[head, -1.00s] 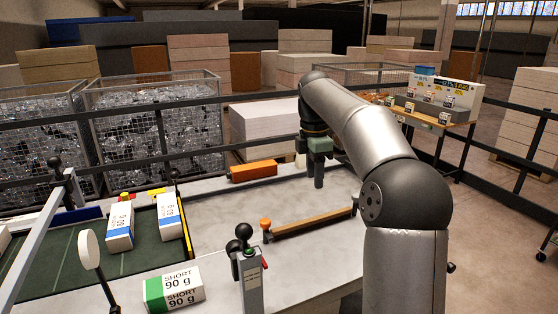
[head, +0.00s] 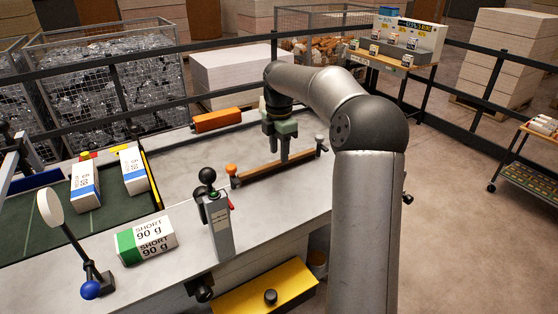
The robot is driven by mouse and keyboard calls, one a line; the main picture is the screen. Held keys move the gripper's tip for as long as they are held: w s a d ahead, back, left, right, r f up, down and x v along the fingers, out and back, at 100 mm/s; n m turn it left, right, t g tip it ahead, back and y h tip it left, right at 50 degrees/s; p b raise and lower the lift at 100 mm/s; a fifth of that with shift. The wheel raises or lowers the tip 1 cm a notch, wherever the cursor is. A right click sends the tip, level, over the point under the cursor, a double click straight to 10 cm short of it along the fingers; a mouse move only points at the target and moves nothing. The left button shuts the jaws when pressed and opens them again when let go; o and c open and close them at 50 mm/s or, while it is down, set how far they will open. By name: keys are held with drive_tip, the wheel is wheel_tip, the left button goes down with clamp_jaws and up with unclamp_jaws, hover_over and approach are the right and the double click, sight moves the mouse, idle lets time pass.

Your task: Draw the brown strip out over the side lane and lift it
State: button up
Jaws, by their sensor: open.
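The brown strip (head: 272,171) is a long narrow bar lying across the grey table top, running from lower left to upper right. An orange knob (head: 231,169) stands at its left end and a grey knob (head: 319,139) at its right end.
An orange block (head: 217,120) lies at the table's back edge. A grey lever post (head: 218,225) and a green-and-white ream (head: 146,240) stand at the front. Two white-blue packs (head: 85,185) lie on the green belt. A yellow step (head: 265,290) sits below the table's front edge.

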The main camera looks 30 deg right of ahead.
sight(279, 161)
drive_tip(key=shift+f, duration=2.2)
clamp_jaws()
drive_tip(key=shift+p, duration=0.3)
drive_tip(key=shift+r+p, duration=0.2)
drive_tip(key=shift+p, duration=0.1)
drive_tip(key=shift+s+d+b, duration=0.2)
drive_tip(key=shift+s+b, duration=0.35)
drive_tip(key=shift+s, duration=1.1)
drive_tip(key=shift+s+d+b, duration=0.15)
drive_tip(key=shift+s+b, duration=0.35)
drive_tip(key=shift+s, duration=1.1)
